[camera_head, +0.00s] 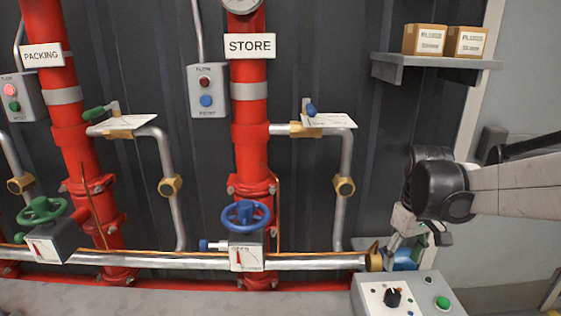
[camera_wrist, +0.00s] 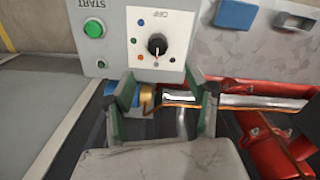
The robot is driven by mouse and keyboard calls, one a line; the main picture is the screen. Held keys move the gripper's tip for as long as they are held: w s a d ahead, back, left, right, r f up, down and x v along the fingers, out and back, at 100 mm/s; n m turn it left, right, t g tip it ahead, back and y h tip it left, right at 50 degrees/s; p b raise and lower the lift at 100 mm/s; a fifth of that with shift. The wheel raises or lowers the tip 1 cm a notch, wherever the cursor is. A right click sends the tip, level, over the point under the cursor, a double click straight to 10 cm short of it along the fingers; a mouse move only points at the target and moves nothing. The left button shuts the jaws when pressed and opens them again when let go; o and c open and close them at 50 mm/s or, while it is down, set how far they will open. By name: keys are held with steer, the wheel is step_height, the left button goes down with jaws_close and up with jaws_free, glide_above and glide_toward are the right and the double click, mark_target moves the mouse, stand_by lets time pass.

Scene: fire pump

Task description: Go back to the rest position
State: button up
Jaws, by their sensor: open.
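My gripper (camera_head: 405,238) is at the right, above and behind the grey control box, near the brass-collared end of the horizontal pipe (camera_head: 320,262). In the wrist view my gripper (camera_wrist: 166,92) has its two green-grey fingers spread wide apart, with nothing clamped between them. A blue part (camera_wrist: 115,91) and a brass collar (camera_wrist: 147,97) at the pipe's end show behind and between the fingers. The blue part also shows below my gripper in the head view (camera_head: 403,260). I cannot tell whether a finger touches it.
The control box (camera_head: 370,290) has a black knob (camera_head: 393,297) and a green button (camera_head: 442,303). Red pipes marked PACKING (camera_head: 42,55) and STORE (camera_head: 249,45) carry green (camera_head: 42,210) and blue (camera_head: 246,215) handwheels. A shelf (camera_head: 436,62) with two cartons hangs above my arm.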

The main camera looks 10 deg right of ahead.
steer(key=s+a+r+m+t+p, duration=0.1)
steer(key=s+a+r+t+p, duration=0.6)
steer(key=s+a+r, duration=0.4)
steer(key=a, duration=0.2)
steer(key=shift+s+a+r+m, duration=0.15)
steer(key=shift+s+a+m, duration=0.15)
steer(key=shift+s+m, duration=0.1)
stand_by(0.6)
